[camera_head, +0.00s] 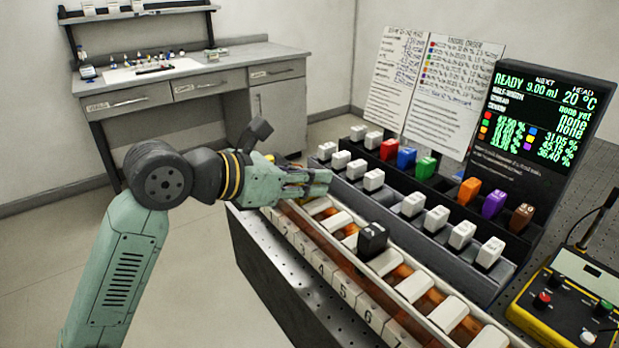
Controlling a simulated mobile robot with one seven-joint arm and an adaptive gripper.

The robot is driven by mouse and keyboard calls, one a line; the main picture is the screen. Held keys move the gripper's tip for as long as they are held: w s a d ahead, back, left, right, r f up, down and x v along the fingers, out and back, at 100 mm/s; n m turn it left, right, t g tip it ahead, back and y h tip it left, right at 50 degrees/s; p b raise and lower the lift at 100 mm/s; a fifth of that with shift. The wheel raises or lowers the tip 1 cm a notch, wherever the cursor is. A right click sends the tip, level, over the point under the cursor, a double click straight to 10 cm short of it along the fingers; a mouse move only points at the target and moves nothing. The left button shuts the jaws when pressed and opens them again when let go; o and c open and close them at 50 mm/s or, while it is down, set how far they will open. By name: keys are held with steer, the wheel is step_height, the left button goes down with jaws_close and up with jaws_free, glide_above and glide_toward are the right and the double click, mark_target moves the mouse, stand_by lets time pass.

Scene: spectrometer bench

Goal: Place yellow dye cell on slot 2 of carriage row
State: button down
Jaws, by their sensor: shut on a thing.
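My gripper (322,182) is shut, above the far end of the carriage row (343,293). The thing between its jaws is mostly hidden by the fingers; no yellow cap shows clearly anywhere, so I take it to be the yellow dye cell. The row has white dividers, orange-brown gaps and a numbered front strip, on which several numbers from 3 up can be read. A black-capped cell (372,240) stands upright in the row, nearer than my gripper. Slot 2 lies near my gripper and hand, and I cannot make it out clearly.
Behind the row, a stepped black rack (478,215) holds white cells and red (389,149), blue (406,157), green (426,167), orange (468,191), purple (494,203) and brown (520,217) ones. A display (540,130) stands behind. A yellow control box (565,305) is at right.

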steer(key=c, duration=1.5)
jaws_free()
steer(key=shift+r, duration=0.1)
